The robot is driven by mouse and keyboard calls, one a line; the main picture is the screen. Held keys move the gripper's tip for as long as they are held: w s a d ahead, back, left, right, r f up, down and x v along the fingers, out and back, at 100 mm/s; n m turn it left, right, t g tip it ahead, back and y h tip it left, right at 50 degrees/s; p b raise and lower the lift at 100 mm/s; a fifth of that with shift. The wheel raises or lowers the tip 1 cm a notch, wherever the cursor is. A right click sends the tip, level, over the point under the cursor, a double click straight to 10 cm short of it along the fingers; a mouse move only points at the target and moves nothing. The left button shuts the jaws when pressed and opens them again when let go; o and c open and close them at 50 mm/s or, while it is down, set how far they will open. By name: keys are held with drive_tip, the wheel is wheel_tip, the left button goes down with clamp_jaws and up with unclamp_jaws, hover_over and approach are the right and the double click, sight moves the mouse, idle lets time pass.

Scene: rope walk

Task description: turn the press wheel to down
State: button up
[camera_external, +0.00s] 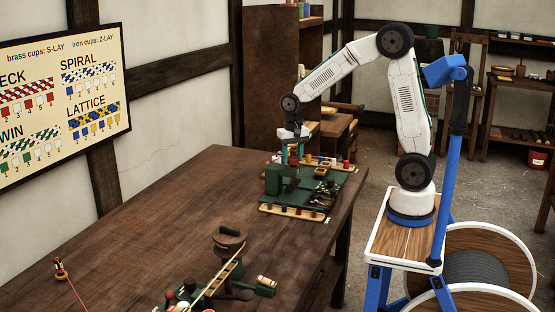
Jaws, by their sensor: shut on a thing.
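A green press (274,182) stands on a dark green mat at the far right end of the long table. My gripper (293,158) points down at the top of the press and is shut on what appears to be its wheel. The wheel is too small and too covered by the gripper for its shape or angle to be told.
The wooden table (150,210) is largely bare in the middle. Long trays with small coloured spools (295,212) lie before and behind the press. A brown-topped device (229,238) stands nearer. A pattern board (60,105) hangs at left.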

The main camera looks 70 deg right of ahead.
sight(293, 158)
drive_tip(key=m, duration=0.5)
drive_tip(key=shift+m, duration=0.3)
drive_tip(key=m, duration=0.4)
drive_tip(key=shift+m, duration=0.3)
drive_tip(key=o, duration=1)
wheel_tip(293, 158, up, 8)
drive_tip(key=shift+f, duration=0.1)
idle(0.4)
